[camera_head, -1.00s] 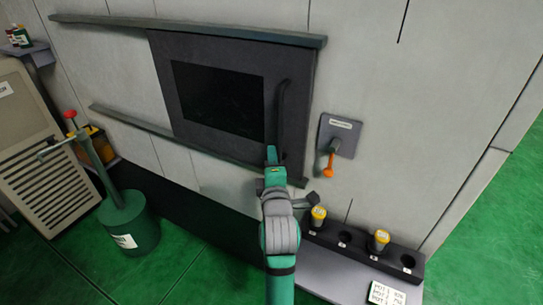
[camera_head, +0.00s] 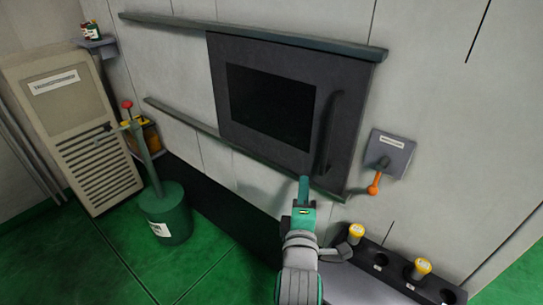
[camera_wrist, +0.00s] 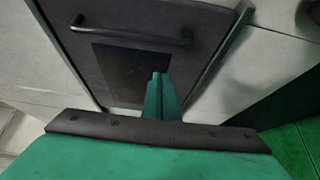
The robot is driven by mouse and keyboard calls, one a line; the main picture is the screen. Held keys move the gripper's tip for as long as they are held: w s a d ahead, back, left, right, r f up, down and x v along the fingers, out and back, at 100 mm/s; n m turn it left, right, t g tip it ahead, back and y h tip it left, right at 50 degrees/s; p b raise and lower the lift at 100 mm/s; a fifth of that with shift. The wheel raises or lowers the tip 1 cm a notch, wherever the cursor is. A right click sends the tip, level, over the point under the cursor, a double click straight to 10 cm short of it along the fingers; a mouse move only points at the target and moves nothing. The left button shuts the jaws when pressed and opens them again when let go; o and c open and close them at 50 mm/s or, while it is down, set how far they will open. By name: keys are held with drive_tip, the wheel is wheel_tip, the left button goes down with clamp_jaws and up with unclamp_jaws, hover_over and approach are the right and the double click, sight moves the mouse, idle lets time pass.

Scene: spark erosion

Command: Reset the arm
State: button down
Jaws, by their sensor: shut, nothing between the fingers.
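My gripper (camera_head: 304,190) is shut and empty. In the head view it stands in front of the lower right part of the dark sliding door (camera_head: 225,125). The door has a dark window (camera_head: 270,105) and an upright handle (camera_head: 330,130) on its right side. In the wrist view my gripper's closed green fingers (camera_wrist: 158,90) point toward the door, and the handle (camera_wrist: 130,35) shows beyond them. The fingertips look apart from the handle.
A grey plate with an orange-tipped lever (camera_head: 375,183) is right of the door. A dark rack (camera_head: 395,275) with yellow-capped pots (camera_head: 422,267) sits below it. A green drum (camera_head: 165,215) with a pump and a beige cabinet (camera_head: 75,130) stand left. Green floor between is clear.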

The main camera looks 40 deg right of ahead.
drive_tip(key=a+f+m+t+y, duration=0.35)
drive_tip(key=a+f+y, duration=0.35)
drive_tip(key=a+f, duration=1.6)
drive_tip(key=s+a+f+m+y, duration=0.1)
drive_tip(key=s+a+m+y, duration=0.1)
drive_tip(key=s+a, duration=0.7)
drive_tip(key=s+a+f+m+y, duration=0.2)
drive_tip(key=s+a+y, duration=0.2)
drive_tip(key=s+a, duration=0.5)
drive_tip(key=shift+s+y, duration=0.4)
drive_tip(key=shift+s, duration=0.5)
drive_tip(key=shift+a+f, duration=0.1)
